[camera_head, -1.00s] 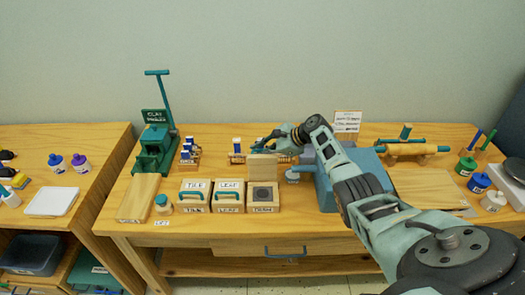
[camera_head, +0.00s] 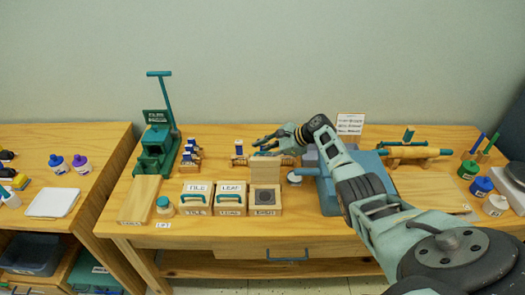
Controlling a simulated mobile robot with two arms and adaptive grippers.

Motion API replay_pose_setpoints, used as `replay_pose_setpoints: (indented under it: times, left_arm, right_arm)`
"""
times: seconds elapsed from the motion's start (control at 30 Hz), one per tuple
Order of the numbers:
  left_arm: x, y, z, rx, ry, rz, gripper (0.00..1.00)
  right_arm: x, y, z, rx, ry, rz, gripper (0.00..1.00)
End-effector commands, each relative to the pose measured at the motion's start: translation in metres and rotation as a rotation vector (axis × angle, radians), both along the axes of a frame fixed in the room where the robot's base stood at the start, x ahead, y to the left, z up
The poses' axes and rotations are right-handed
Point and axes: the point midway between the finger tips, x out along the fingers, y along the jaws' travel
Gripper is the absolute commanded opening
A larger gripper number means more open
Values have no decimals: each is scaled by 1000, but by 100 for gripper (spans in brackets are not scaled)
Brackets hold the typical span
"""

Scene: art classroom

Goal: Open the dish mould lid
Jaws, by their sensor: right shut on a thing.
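The dish mould (camera_head: 265,208) is the rightmost of three wooden mould boxes in the middle of the bench. Its top is uncovered and shows a dark round hollow. Its lid (camera_head: 265,173) stands about upright along the mould's back edge, plain wooden face towards me. My right gripper (camera_head: 264,149) reaches in from the right and is at the lid's upper edge, shut on the lid, seemingly by the handle on its far side. The fingertips and the handle are partly hidden behind the lid. My left gripper is not in view.
A green clay press (camera_head: 155,150) stands further left. A wooden rack is close behind the lid.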

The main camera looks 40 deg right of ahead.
Motion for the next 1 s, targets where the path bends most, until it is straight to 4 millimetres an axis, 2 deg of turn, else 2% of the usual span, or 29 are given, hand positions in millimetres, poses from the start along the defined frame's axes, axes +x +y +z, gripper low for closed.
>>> replay_pose_setpoints:
  times: [0.03,0.1,0.8,1.0]
  left_arm:
    - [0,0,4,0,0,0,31]
    - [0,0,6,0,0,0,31]
    - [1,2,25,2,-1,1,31]
    - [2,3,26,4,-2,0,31]
  right_arm:
    - [0,-16,11,-16,-12,-18,15]
    - [-2,-20,16,-18,-13,-19,15]
    - [-12,-52,58,-18,-28,-19,15]
    - [-17,-54,58,-13,-17,-12,15]
